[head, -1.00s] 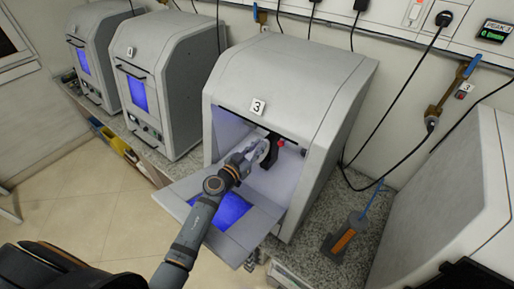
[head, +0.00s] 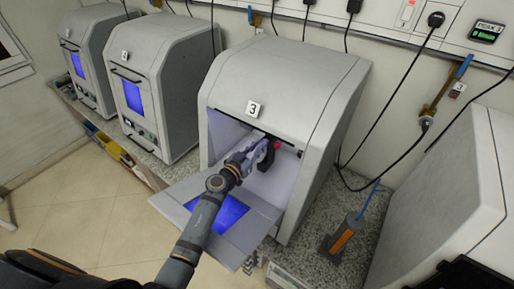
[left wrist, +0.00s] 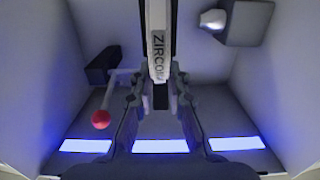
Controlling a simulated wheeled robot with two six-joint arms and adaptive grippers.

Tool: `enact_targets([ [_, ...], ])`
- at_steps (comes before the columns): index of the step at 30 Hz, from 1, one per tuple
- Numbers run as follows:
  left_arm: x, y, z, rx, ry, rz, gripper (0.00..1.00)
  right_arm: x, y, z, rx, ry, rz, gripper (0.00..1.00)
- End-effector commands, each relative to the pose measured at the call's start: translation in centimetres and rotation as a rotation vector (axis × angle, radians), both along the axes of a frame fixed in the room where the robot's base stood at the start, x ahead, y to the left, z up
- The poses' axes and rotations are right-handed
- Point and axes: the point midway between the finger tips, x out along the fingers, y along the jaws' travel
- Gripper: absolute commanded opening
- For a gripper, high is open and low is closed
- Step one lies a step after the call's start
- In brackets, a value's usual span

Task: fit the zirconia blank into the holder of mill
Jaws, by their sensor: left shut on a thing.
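The mill marked 3 (head: 290,80) stands open, its front door (head: 250,222) folded down. My left gripper (head: 250,157) reaches into its chamber. In the left wrist view, my left gripper (left wrist: 160,98) is shut on the zirconia blank (left wrist: 158,15), a white disc seen edge-on with "ZIRCO" lettering. In the head view the blank is largely hidden. The dark holder (head: 266,157) with a red knob (head: 276,145) is close to the gripper. In the left wrist view, a dark block (left wrist: 103,66) and a lever with a red knob (left wrist: 101,119) lie left of the blank, apart from it. My right gripper is out of view.
Two shut mills (head: 152,85) (head: 88,50) stand at the left. Cables hang along the wall. In the left wrist view a grey block (left wrist: 247,22) juts from the chamber's upper right.

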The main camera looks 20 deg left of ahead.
Motion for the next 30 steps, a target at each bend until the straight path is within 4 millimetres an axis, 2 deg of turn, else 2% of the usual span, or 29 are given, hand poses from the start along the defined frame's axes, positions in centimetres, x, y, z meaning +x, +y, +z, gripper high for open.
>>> enact_targets([
  [11, 0.9, -0.3, -0.2, -0.002, -0.002, 0.0, 0.0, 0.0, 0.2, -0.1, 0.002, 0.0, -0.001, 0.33],
  [12, 0.8, -0.3, -0.2, -0.001, -0.002, 0.0, 0.19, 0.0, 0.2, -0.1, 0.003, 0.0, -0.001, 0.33],
  [17, 0.8, -0.3, -0.2, 0.0, -0.001, 0.0, 0.4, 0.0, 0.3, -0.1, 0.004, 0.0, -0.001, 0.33],
  [26, 0.7, -0.3, -0.4, 0.001, 0.002, 0.0, 0.41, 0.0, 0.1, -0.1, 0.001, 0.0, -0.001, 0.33],
  [30, -1.0, 0.4, -0.4, 0.003, 0.002, 0.0, 0.41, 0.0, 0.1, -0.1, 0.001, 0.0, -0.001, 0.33],
])
